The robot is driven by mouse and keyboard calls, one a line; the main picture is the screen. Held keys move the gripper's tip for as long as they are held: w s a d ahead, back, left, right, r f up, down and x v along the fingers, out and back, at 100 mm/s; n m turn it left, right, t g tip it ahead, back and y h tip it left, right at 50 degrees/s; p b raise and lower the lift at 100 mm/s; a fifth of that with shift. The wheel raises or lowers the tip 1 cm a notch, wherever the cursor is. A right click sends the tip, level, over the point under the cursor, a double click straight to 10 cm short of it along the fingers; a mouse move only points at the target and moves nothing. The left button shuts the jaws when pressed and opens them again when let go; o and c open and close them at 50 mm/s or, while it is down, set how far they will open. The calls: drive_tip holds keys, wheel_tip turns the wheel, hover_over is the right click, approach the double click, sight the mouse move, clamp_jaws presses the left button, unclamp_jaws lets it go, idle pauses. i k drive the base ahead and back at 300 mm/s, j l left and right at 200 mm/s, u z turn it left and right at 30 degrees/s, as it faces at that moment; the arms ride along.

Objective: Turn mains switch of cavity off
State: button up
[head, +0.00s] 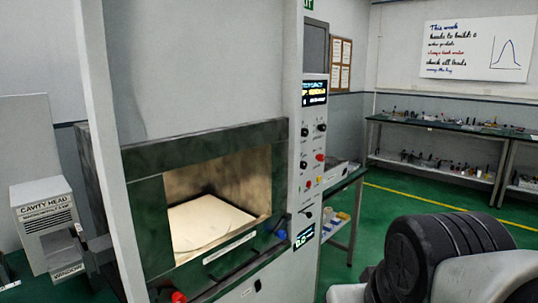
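The cavity (265,205) is a dark green-framed opening with a lit interior and a pale flat plate (205,228) inside. A tall light control panel (312,150) stands just right of it, with a display at the top, several dark knobs and red buttons. Low on the panel is a dark handle-like control (307,214) above a second display (305,237). The labels are too small to read, so I cannot tell which control is the mains switch or its position. My gripper is not in view; a dark ribbed and pale part of my arm shows at the lower right.
A box labelled "CAVITY HEAD" (44,212) stands at the left. A light upright post (103,140) rises in front of the cabinet. A side table (345,200) stands behind the panel. Benches (440,125) line the back wall. Green floor (390,195) is open between.

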sight(321, 157)
drive_tip(key=i+l+u, duration=0.1)
drive_tip(key=i, duration=0.45)
drive_tip(key=i+l, duration=0.25)
drive_tip(key=i, duration=0.3)
drive_tip(key=i+l+u, duration=0.15)
drive_tip(key=i, duration=0.4)
